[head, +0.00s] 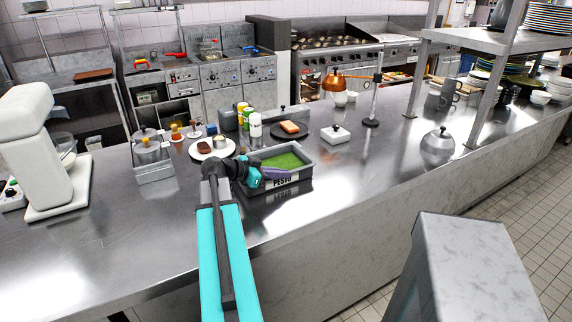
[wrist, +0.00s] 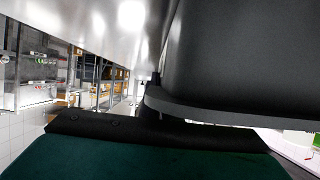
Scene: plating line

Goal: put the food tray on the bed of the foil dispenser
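A grey rectangular food tray (head: 303,181) marked PESTO, with green contents, stands on the steel counter in the middle of the head view. My gripper (head: 266,178) is at its left side, over its near left part. The finger opening is hidden, and contact with the tray is unclear. The wrist view shows mostly large dark and green surfaces close up, with no clear fingertips. I cannot pick out a foil dispenser in either view.
A plate with food (head: 222,149), bottles (head: 255,126), a dark plate with bread (head: 290,130), a white lidded box (head: 335,135) and a copper lamp (head: 335,82) stand behind the tray. The front left counter is clear.

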